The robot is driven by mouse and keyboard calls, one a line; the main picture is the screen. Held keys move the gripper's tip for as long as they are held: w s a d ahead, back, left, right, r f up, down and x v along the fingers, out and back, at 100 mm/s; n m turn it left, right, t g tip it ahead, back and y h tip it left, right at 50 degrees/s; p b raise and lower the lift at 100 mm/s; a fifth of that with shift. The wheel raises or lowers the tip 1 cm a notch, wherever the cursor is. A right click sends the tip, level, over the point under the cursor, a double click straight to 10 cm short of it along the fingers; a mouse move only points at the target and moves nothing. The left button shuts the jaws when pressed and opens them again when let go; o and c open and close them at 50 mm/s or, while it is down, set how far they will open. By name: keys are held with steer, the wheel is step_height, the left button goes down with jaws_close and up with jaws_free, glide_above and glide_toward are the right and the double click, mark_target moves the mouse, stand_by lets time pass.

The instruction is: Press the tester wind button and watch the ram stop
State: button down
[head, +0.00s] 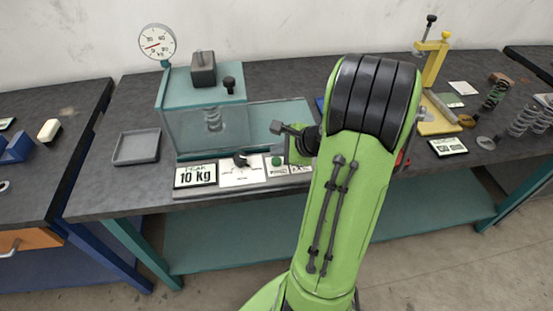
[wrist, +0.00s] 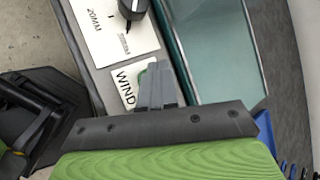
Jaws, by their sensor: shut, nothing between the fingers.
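The tester (head: 172,99) is a teal, clear-walled case on the bench, with a coil spring (head: 212,119) inside and a dark block on top. Its dial gauge (head: 157,42) stands at the back left. The green wind button (head: 276,161) sits on a small card at the front edge. The ram is not clearly distinguishable.
A peak display (head: 195,175) reads 10 kg. A dial knob (head: 240,159) on a white plate is left of the button. A grey tray (head: 137,147) lies to the left. A yellow press (head: 435,62) and several springs stand at the right, beyond my arm.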

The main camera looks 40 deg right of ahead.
mark_target(279, 162)
steer(key=shift+f, duration=0.1)
stand_by(0.7)
steer(key=shift+f, duration=0.35)
steer(key=shift+f+b, duration=0.5)
stand_by(0.6)
steer(key=shift+r+p, duration=0.95)
steer(key=shift+r, duration=0.1)
step_height(279, 162, up, 5)
steer(key=p, duration=0.5)
